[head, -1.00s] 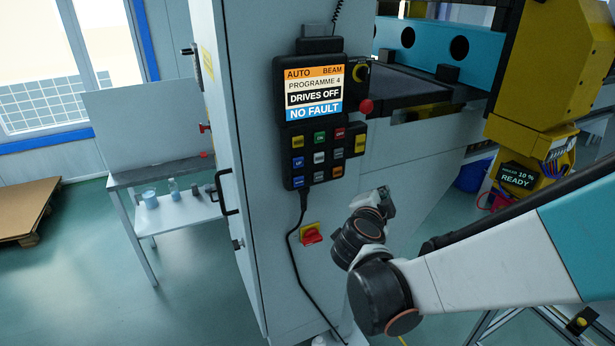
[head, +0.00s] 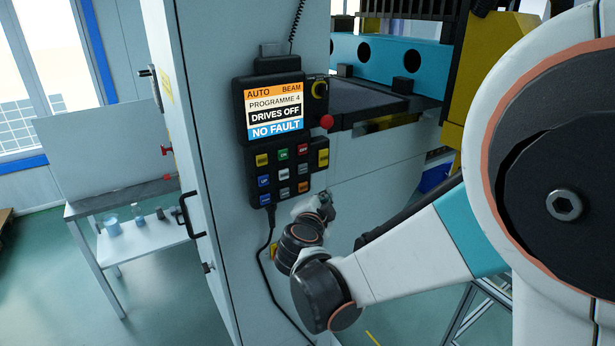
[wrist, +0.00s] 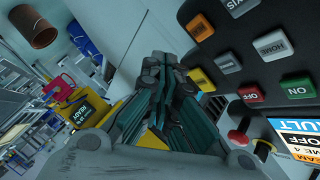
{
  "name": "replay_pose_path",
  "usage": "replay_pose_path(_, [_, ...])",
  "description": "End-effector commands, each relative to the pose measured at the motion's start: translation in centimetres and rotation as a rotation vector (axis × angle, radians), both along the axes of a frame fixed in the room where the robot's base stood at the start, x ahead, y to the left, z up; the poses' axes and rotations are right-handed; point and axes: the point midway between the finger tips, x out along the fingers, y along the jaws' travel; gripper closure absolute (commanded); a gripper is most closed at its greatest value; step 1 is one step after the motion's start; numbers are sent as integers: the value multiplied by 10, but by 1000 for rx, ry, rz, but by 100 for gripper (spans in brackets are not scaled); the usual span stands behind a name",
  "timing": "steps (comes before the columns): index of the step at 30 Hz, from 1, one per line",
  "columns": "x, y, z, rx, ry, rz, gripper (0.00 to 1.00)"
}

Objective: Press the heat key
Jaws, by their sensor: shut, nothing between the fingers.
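The black key panel (head: 292,178) hangs on the grey cabinet under a screen (head: 274,108) reading AUTO, BEAM, PROGRAMME 4, DRIVES OFF, NO FAULT. Its coloured keys include a green ON key (wrist: 297,88), a red key (wrist: 251,92), a white HOME key (wrist: 271,43) and an orange key (wrist: 199,27). I cannot read a heat label on any key. My gripper (wrist: 168,68) is shut and empty. In the head view my gripper (head: 325,203) is just right of the panel's lower right corner, apart from the keys as far as I can tell.
A red mushroom button (head: 326,121) and a yellow-ringed knob (head: 320,89) sit right of the screen. A black cable (head: 266,255) hangs below the panel. A cabinet handle (head: 190,215) juts out at left. A table (head: 120,195) stands further left.

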Motion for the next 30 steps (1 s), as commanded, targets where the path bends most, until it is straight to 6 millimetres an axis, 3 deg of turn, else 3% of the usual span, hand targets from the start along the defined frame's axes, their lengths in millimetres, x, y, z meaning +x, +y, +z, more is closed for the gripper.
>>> replay_pose_path(10, [27,18,-1,0,0,0,100])
replay_pose_path(30, [30,20,0,0,0,0,100])
